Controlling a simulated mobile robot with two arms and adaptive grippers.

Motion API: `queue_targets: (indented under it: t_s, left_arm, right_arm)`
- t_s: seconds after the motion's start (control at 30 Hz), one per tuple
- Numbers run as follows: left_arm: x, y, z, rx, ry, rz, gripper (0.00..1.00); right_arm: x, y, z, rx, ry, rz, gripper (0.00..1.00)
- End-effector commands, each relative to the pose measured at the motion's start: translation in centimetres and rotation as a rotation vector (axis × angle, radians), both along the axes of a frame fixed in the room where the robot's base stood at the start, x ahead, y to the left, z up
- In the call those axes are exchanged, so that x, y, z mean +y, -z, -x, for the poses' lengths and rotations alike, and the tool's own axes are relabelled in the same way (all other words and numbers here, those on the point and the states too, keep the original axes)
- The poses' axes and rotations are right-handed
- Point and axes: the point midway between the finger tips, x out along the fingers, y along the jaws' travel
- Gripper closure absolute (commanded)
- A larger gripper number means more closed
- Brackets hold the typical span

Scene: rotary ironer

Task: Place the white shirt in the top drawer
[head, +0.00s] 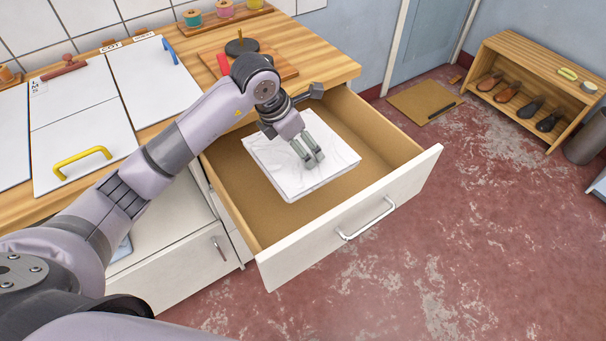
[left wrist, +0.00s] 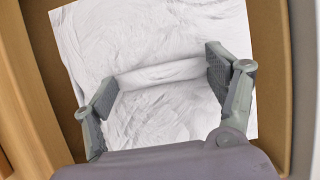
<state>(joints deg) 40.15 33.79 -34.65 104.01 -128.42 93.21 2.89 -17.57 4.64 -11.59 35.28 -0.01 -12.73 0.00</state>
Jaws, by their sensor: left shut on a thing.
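The white shirt (head: 284,173) is folded into a flat square and lies inside the open top drawer (head: 355,235), on or just above its floor. My left gripper (head: 313,157) reaches down into the drawer over the shirt. In the left wrist view its two fingers (left wrist: 160,85) stand apart with a raised fold of the shirt (left wrist: 160,72) between them, and the jaws are shut on the shirt. The shirt's outer parts (left wrist: 90,35) spread beyond the fingers. My right gripper is not in view.
A wooden counter (head: 330,66) stands left and behind the drawer, with white panels (head: 155,80), a yellow handle (head: 82,160) and thread spools on it. The drawer front has a metal handle (head: 366,219). A shoe rack (head: 540,75) stands far right.

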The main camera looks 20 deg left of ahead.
Motion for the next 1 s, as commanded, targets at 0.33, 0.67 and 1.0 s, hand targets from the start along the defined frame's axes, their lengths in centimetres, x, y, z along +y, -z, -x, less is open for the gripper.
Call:
queue_targets:
  t_s: [0.33,0.67,1.0]
  left_arm:
    - [0.0,5.8,0.1,0.004,-0.002,0.001,0.55]
    - [0.0,10.1,0.0,0.000,-0.001,0.000,0.55]
    - [0.0,13.8,0.0,-0.001,0.000,0.000,0.55]
  right_arm:
    - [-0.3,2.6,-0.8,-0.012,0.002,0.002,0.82]
    - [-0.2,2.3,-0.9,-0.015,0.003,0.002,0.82]
    - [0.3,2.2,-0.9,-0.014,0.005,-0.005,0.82]
